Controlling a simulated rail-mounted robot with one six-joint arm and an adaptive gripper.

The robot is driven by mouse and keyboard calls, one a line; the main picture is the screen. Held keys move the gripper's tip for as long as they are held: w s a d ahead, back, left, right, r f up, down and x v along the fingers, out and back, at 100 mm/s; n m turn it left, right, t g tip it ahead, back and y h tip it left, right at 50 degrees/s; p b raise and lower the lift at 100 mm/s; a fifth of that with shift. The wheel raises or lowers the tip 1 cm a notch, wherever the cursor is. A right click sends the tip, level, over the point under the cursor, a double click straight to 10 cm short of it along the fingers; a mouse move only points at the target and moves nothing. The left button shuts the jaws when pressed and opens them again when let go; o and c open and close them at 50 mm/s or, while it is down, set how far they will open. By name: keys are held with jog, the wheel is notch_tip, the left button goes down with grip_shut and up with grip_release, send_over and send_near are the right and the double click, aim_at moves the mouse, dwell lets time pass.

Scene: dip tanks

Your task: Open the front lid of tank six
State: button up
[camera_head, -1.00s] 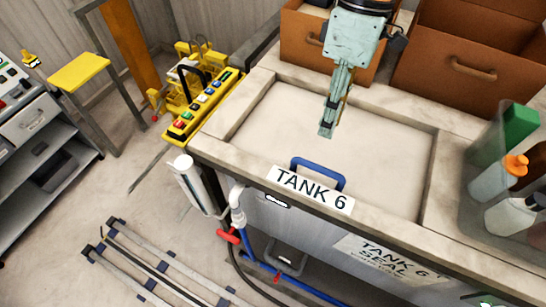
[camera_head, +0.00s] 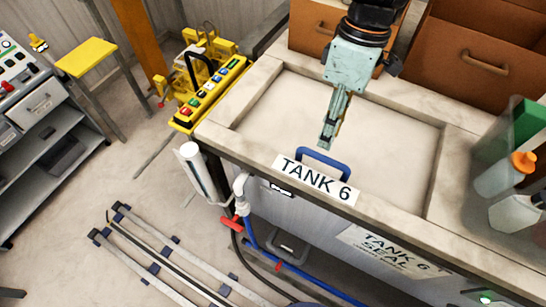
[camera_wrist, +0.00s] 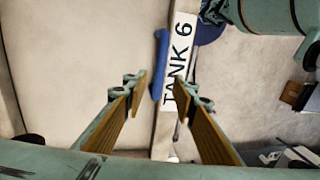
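The front lid of tank six (camera_head: 280,112) is a pale panel lying closed in the stone-like tank top. A blue loop handle (camera_head: 337,161) stands at its front edge, behind the white TANK 6 label (camera_head: 316,180). My gripper (camera_head: 327,146) points down over the lid, just behind and above the handle. In the wrist view my gripper (camera_wrist: 166,92) is open, its two fingers apart with nothing between them. The blue handle (camera_wrist: 160,66) appears there as a bar ahead of the fingertips, beside the label (camera_wrist: 180,62). The gripper looks apart from the handle.
Orange-brown boxes with handles (camera_head: 483,60) stand behind the tank. Bottles in a clear bin (camera_head: 515,170) are at the right. A yellow button panel (camera_head: 208,98) is at the left corner. Blue and white pipes (camera_head: 243,205) run down the tank front. Rails (camera_head: 165,255) lie on the floor.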

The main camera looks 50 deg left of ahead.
aim_at(322, 155)
jog(key=shift+s+d+f, duration=0.1)
jog(key=shift+s+f, duration=0.15)
jog(key=shift+f, duration=0.9)
jog(key=shift+s+d+f, duration=0.1)
jog(key=shift+s+f, duration=0.1)
jog(key=shift+f, duration=0.95)
jog(key=shift+s+f, duration=0.25)
jog(key=shift+f, duration=0.9)
jog(key=shift+c, duration=0.2)
grip_shut()
